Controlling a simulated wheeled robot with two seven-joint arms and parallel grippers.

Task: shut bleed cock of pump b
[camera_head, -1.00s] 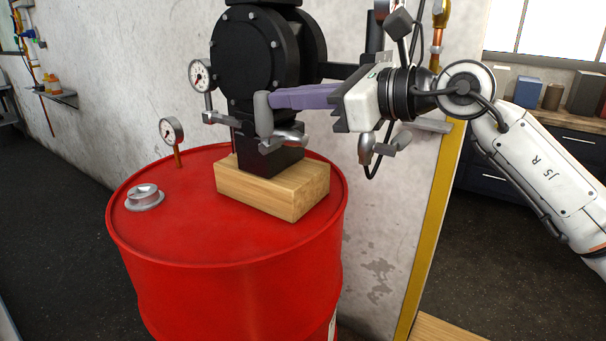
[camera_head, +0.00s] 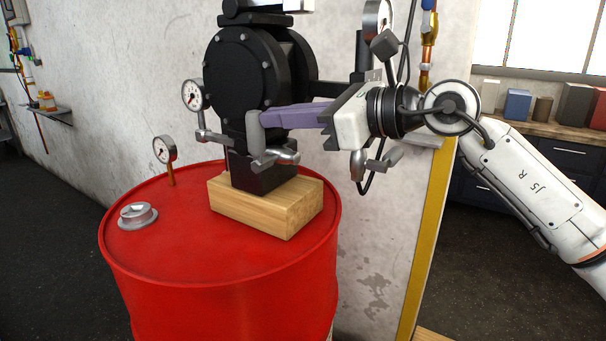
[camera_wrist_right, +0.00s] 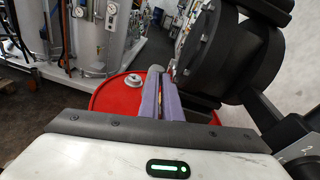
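A black pump (camera_head: 237,75) stands on a wooden block on a red drum; it also shows in the right wrist view (camera_wrist_right: 240,55). No label tells which pump it is. A grey cock (camera_head: 280,157) sits low on its front, with an upright, rounded grey handle (camera_head: 254,133). My right gripper (camera_head: 266,119) reaches in from the right, its purple fingers level and their tips at the handle. In the right wrist view the fingers (camera_wrist_right: 163,84) lie close together, and the grey handle end (camera_wrist_right: 155,70) shows at their tips. They look shut, not clearly around it. My left gripper is out of view.
The red drum (camera_head: 230,285) carries a wooden block (camera_head: 265,212), a small gauge (camera_head: 164,150) and a metal bung (camera_head: 136,215). A second grey cock (camera_head: 213,136) hangs under the left gauge (camera_head: 193,95). Another grey fitting (camera_head: 375,163) is below my right gripper.

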